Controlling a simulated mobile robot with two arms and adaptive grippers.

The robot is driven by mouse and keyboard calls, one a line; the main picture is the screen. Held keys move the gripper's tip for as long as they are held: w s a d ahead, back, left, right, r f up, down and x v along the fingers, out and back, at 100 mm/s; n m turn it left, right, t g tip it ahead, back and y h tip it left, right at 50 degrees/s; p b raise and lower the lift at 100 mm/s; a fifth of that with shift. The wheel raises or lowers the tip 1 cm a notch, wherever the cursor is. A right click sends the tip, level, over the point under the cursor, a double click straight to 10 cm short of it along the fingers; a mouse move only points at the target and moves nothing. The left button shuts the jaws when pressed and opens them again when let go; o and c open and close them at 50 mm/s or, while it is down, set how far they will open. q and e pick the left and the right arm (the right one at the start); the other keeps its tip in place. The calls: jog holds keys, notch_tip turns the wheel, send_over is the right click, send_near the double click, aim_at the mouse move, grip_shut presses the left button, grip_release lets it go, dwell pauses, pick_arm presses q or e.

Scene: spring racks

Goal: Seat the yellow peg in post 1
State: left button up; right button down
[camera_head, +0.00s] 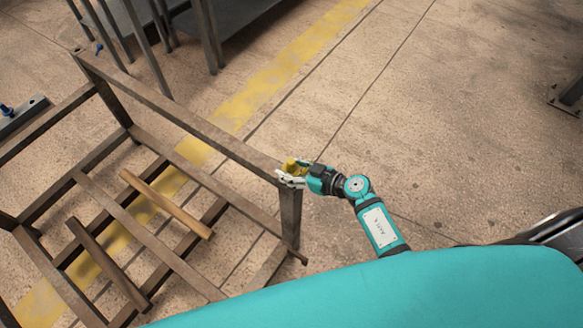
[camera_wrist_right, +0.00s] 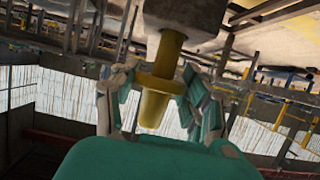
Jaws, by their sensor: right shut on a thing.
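The yellow peg (camera_head: 292,166) is between the fingers of my right gripper (camera_head: 291,176), at the top of the rack's near right corner post (camera_head: 290,218). No label shows whether this is post 1. In the right wrist view the yellow peg (camera_wrist_right: 160,82) has a wide collar, with the fingers (camera_wrist_right: 155,98) closed around it. Its narrow shaft runs up to a grey-brown block-like end (camera_wrist_right: 187,18), apparently the post. I cannot tell whether the shaft enters it or only touches it. My left gripper is not in view.
The brown metal rack (camera_head: 185,115) fills the left, with loose-looking bars (camera_head: 165,205) across its lower frame. A grey ledge (camera_head: 25,117) with a blue piece (camera_head: 6,109) is at the left edge. Bare floor (camera_head: 440,130) lies to the right.

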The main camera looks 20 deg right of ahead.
jog(key=shift+w+f+b, duration=0.1)
jog(key=shift+f+b, duration=0.4)
jog(key=shift+f, duration=0.4)
jog(key=c, duration=0.6)
grip_release()
jog(key=shift+o, duration=0.2)
jog(key=shift+f, duration=0.15)
jog(key=shift+s, duration=0.2)
jog(key=v, duration=1.2)
jog(key=shift+w, duration=0.1)
